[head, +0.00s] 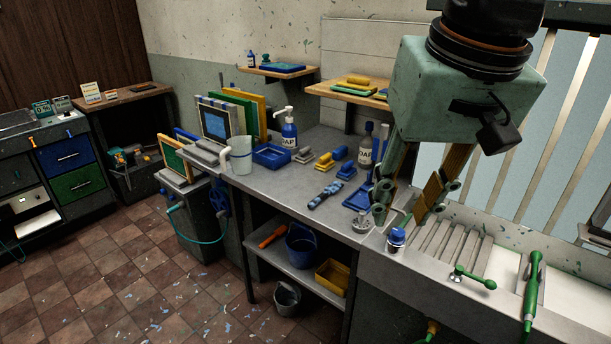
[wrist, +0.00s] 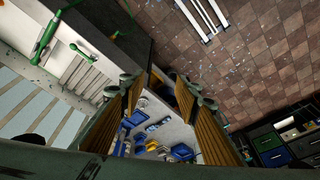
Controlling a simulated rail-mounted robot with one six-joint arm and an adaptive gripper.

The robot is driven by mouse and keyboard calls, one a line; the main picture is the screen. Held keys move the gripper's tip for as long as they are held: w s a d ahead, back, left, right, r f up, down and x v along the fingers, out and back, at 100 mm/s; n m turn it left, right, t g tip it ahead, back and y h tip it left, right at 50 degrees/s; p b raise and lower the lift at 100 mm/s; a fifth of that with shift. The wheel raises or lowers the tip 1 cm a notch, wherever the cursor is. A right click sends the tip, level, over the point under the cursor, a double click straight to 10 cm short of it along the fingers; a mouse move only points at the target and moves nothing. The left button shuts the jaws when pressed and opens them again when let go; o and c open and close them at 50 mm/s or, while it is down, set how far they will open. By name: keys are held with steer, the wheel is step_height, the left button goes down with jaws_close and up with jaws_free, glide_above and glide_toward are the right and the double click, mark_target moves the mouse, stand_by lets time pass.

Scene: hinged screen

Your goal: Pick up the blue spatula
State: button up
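My gripper (head: 408,208) is open and empty above the right end of the grey counter, near the sink, in the head view. In the wrist view its two fingers (wrist: 165,92) stand wide apart with the counter between them. A long blue and dark mottled tool (head: 325,194) lies flat near the counter's front edge, left of my gripper; it may be the blue spatula, but its shape is too small to be sure. A blue item (head: 359,197) lies closer to my gripper, partly hidden by a finger.
Soap bottles (head: 289,130), a blue tray (head: 271,155), a clear jug (head: 240,155), and yellow and blue blocks (head: 325,161) crowd the counter. A blue-capped jar (head: 396,239) stands by the sink's drainboard (head: 450,245).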

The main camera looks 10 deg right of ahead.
steer(key=w+r+m+p, duration=0.25)
steer(key=w+p, duration=0.25)
steer(key=w, duration=1.2)
steer(key=m+g+p, duration=0.3)
steer(key=m+p, duration=0.2)
steer(key=p, duration=0.8)
glide_above(326, 191)
step_height(326, 191, down, 21)
steer(key=shift+r, duration=0.1)
steer(key=shift+f, duration=4.3)
steer(key=shift+f, duration=0.15)
steer(key=shift+a+f+p, duration=0.1)
steer(key=shift+f+p, duration=0.4)
steer(key=shift+f, duration=1.95)
